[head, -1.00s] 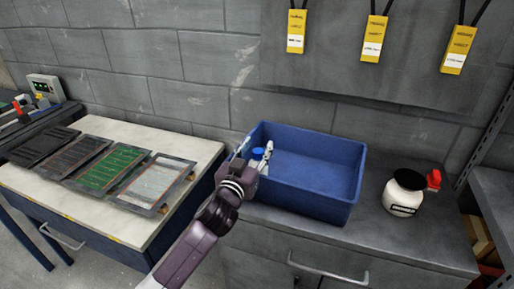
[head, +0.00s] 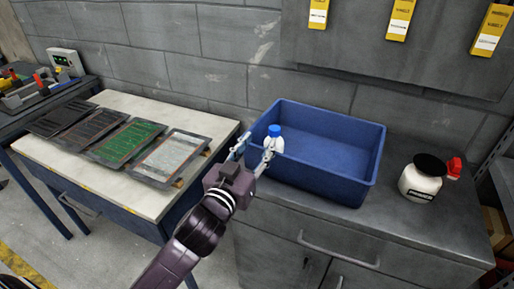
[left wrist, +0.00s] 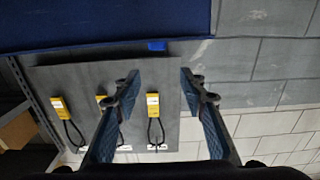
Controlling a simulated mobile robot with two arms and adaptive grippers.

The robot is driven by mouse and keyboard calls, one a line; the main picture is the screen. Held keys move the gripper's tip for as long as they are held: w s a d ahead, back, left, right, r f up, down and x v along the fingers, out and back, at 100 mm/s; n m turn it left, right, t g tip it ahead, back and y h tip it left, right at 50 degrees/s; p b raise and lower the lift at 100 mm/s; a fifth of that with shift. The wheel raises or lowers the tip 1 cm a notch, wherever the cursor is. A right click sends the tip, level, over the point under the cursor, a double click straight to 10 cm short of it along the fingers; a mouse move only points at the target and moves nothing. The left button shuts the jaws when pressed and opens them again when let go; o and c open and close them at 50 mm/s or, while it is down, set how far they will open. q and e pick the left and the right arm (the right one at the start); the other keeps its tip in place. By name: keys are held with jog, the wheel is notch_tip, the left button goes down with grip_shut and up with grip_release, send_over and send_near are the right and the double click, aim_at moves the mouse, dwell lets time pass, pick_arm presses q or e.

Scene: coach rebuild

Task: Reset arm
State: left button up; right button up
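My left gripper (head: 254,155) is open and empty. It is at the near left corner of the blue bin (head: 335,185), its fingers pointing up and away. A white bottle with a blue cap (head: 274,131) is just beyond the right finger, inside the bin by its left side; the finger hides part of it. In the left wrist view the two fingers (left wrist: 160,80) stand wide apart with nothing between them. The bin's blue wall (left wrist: 100,25) crosses the top of that view. My right gripper is not in view.
A white jar with a black lid (head: 421,178) stands right of the bin on the grey cabinet. Several framed panels lie on the pale worktop (head: 110,180) to the left. Yellow tags (head: 400,20) hang on the wall board. A gap separates worktop and cabinet.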

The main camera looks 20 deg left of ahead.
pick_arm(q)
jog(key=shift+s, duration=0.2)
dwell(0.3)
jog(key=s+a+f+g+y, duration=0.1)
jog(key=s+f+g, duration=0.2)
jog(key=s+f, duration=0.35)
jog(key=s+a+f+g, duration=0.1)
jog(key=s+f+g, duration=0.25)
jog(key=f, duration=0.65)
jog(key=s+d+f+m+g, duration=0.1)
jog(key=s+f+g, duration=0.4)
jog(key=s, duration=0.5)
jog(key=s+d+f+m+g, duration=0.1)
jog(key=s+d+f+g, duration=0.15)
jog(key=s+f, duration=0.6)
notch_tip(320, 180, down, 25)
jog(key=s+a+g, duration=0.1)
jog(key=s+g, duration=0.1)
jog(key=s, duration=0.1)
jog(key=s+a+f+g, duration=0.1)
jog(key=s+a+f, duration=0.2)
jog(key=s+f, duration=1.2)
jog(key=shift+s+f+h, duration=0.3)
jog(key=shift+s+f, duration=0.1)
jog(key=shift+s, duration=0.4)
